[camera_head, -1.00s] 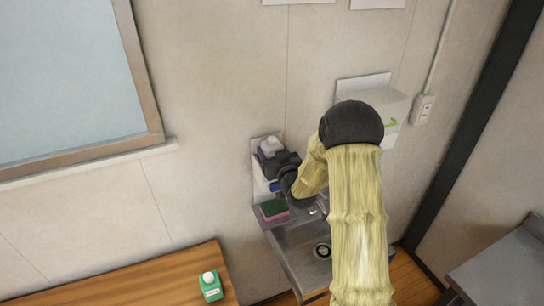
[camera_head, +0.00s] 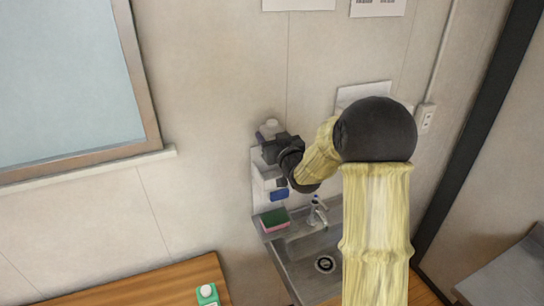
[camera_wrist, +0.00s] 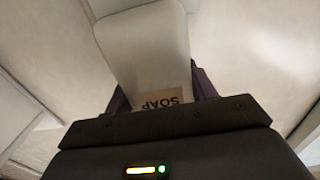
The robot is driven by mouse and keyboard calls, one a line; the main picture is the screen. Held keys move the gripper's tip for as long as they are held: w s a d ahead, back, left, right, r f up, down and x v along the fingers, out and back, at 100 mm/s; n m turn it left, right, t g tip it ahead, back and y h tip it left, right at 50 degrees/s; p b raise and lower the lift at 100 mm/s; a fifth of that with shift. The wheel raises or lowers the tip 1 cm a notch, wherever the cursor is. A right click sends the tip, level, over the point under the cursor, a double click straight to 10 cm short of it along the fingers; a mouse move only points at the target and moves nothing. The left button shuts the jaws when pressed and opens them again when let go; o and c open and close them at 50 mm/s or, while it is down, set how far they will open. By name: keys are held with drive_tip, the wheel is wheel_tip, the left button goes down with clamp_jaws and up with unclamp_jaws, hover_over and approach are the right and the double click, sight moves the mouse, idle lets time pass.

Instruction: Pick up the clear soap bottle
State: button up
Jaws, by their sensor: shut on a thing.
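The soap bottle (camera_head: 270,129) is pale with a white top, and its lower part is largely hidden by my gripper. In the wrist view the bottle (camera_wrist: 148,50) fills the space between the fingers, with a label reading SOAP upside down near the palm. My gripper (camera_head: 266,144) is shut on the bottle and holds it up against the wall background, above the sink's back left corner. Dark fingers of my gripper (camera_wrist: 161,92) show on both sides of the bottle.
Below the gripper are a white wall holder (camera_head: 258,190) and a blue item (camera_head: 280,195). A green and pink sponge (camera_head: 274,220) lies on the sink ledge beside the faucet (camera_head: 317,211). A white box hangs behind my arm.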

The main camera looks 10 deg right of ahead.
wheel_tip(320, 180, up, 10)
drive_tip(key=shift+f+b, duration=0.25)
drive_tip(key=shift+b, duration=0.65)
drive_tip(key=shift+f, duration=0.1)
